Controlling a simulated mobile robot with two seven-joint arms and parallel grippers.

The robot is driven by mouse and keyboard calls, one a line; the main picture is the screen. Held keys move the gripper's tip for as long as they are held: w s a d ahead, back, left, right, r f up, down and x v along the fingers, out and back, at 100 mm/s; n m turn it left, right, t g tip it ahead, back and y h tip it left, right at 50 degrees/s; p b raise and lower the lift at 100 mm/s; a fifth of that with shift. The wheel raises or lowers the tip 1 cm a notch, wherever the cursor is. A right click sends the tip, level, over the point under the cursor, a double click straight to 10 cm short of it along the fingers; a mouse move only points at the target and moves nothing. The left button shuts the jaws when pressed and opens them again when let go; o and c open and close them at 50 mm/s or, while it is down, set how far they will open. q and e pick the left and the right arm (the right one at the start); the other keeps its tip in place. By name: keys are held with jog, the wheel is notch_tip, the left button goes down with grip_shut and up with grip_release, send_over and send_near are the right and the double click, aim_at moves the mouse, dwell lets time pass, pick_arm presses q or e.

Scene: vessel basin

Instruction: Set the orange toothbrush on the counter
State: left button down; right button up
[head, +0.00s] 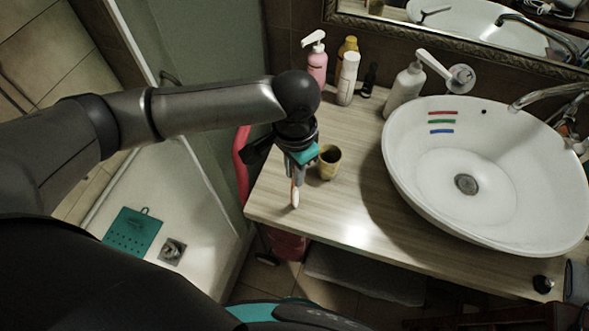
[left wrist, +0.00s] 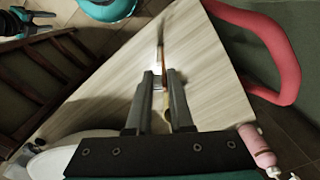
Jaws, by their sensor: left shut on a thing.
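The toothbrush (head: 295,195) shows as a thin, pale, orange-tinged stick below my left gripper (head: 297,172). The gripper is shut on it over the left end of the wooden counter (head: 350,217). In the left wrist view the toothbrush (left wrist: 160,45) sticks out past the fingertips of the left gripper (left wrist: 161,78), above the counter (left wrist: 205,75). I cannot tell whether its end touches the counter. The fingers hide part of it. A yellow-brown cup (head: 329,162) stands just right of the gripper in the head view. My right gripper is not in view.
A white basin (head: 400,165) fills the counter's right side. A pink pump bottle (head: 317,65), a white bottle (head: 347,80) and a white dispenser (head: 404,90) stand at the back. A red curved rail (left wrist: 288,60) runs beside the counter. The front middle is clear.

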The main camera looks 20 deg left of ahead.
pick_arm(q)
jog(key=c, duration=0.8)
grip_release()
jog(key=shift+f, duration=0.1)
notch_tip(320, 180, up, 12)
jog(key=p, duration=0.1)
